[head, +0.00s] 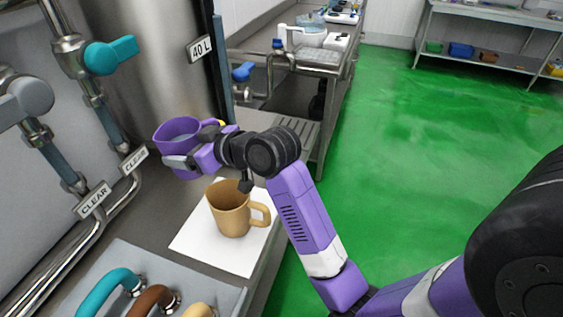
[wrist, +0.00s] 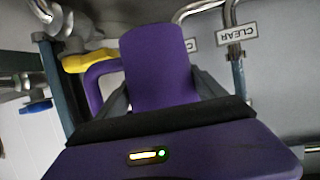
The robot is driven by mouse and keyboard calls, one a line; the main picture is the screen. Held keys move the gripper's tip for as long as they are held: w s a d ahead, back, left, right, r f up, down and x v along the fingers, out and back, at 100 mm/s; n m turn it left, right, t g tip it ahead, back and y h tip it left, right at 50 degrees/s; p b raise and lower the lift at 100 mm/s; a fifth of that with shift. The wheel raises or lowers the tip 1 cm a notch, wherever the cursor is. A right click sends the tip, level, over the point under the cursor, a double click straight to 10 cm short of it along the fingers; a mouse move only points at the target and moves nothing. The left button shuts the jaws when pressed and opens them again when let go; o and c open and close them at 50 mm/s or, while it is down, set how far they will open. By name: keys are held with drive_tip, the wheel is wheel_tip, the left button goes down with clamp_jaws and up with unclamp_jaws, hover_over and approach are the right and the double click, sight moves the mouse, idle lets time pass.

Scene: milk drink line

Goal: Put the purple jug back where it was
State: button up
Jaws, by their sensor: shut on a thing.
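The purple jug (head: 178,131) is held up in the air in the head view, above and behind a tan jug. My gripper (head: 190,160) is shut on it, with a finger across its near side. In the wrist view the purple jug (wrist: 158,68) fills the middle, between the dark fingers of my gripper (wrist: 160,98). The jug's purple handle (wrist: 97,85) is on the left there, with a yellow part by its top.
The tan jug (head: 231,208) stands on a white sheet (head: 198,243) on the metal counter. Pipes with CLEAR tags (head: 93,200) and valves run along the left. Teal, brown and tan handles (head: 155,299) are at the front. A steel tank (head: 160,60) stands behind. Green floor is open at right.

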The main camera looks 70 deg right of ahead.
drive_tip(key=s+d+r+m+g+h+p, duration=0.1)
drive_tip(key=s+d+r+m+h, duration=0.2)
drive_tip(key=d, duration=0.5)
drive_tip(key=s+d+r+m+g+h, duration=0.1)
drive_tip(key=s+d+r+m+h, duration=0.1)
drive_tip(key=s+d, duration=0.45)
drive_tip(key=s+d+r+m+g+h+p, duration=0.1)
drive_tip(key=s+d+r+m+h, duration=0.15)
drive_tip(key=d, duration=0.65)
drive_tip(key=shift+h, duration=0.45)
drive_tip(key=shift+s+d+f, duration=0.1)
drive_tip(key=shift+s+f, duration=0.05)
drive_tip(key=shift+f, duration=3.15)
drive_tip(key=shift+s+f, duration=0.2)
drive_tip(key=shift+f, duration=3.1)
drive_tip(key=shift+s+d+f, duration=0.1)
drive_tip(key=shift+s+f, duration=0.05)
drive_tip(key=shift+f, duration=3.15)
drive_tip(key=shift+f, duration=0.1)
drive_tip(key=o, duration=2)
drive_tip(key=shift+a+f, duration=0.1)
drive_tip(key=shift+f, duration=0.05)
drive_tip(key=shift+o, duration=0.2)
